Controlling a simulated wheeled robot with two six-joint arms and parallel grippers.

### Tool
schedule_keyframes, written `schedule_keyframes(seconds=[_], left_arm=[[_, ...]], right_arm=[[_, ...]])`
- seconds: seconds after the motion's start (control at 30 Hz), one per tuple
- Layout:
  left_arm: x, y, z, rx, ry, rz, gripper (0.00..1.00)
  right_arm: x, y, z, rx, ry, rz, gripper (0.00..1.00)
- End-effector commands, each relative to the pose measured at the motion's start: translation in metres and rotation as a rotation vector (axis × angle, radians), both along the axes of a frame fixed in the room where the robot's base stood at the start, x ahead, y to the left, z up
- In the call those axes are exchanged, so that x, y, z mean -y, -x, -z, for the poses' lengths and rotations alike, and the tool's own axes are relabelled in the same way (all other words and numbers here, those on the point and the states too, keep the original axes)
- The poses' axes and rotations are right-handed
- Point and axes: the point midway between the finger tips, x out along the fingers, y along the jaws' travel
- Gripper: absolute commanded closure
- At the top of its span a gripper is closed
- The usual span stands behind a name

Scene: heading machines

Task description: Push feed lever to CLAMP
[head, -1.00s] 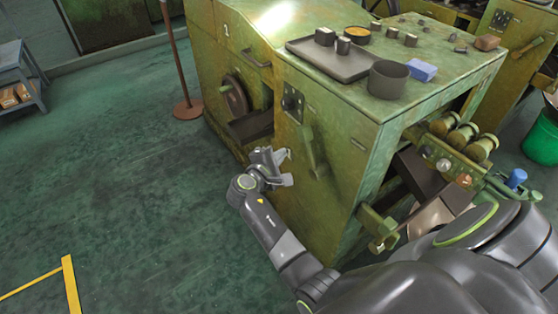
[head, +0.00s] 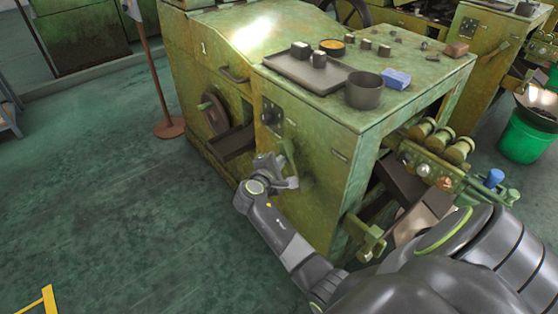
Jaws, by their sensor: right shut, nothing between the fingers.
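A green feed lever (head: 302,162) stands out from the front face of the green machine (head: 318,132), below a small dark switch panel. It is partly hard to make out against the same-coloured panel. My right gripper (head: 291,172) is shut and empty, right beside the lever on its left side. I cannot tell whether the fingers touch the lever. No CLAMP marking is readable. My left gripper is not in view.
The machine top holds a dark tray (head: 300,75), a dark cup (head: 364,91) and a blue block (head: 397,79). Brass rollers (head: 440,138) stick out on the right side. A thin post (head: 155,80) stands at left.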

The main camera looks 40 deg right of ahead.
Motion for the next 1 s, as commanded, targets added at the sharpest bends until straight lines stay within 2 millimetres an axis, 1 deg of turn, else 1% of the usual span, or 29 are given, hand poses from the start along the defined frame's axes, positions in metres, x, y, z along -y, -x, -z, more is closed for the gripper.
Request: schedule_keyframes(seconds=[0.3,0.57,0.83,1.0], left_arm=[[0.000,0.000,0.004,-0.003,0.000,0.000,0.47],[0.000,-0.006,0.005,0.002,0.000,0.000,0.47],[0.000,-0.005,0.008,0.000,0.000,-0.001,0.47],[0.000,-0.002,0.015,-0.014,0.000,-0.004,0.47]], right_arm=[[0.000,0.003,0.000,0.031,-0.002,0.000,1.00],[0.000,0.006,-0.003,0.073,-0.005,0.001,1.00],[0.001,0.011,-0.005,0.124,-0.008,0.001,1.00],[0.002,0.017,-0.007,0.196,-0.013,0.002,1.00]])
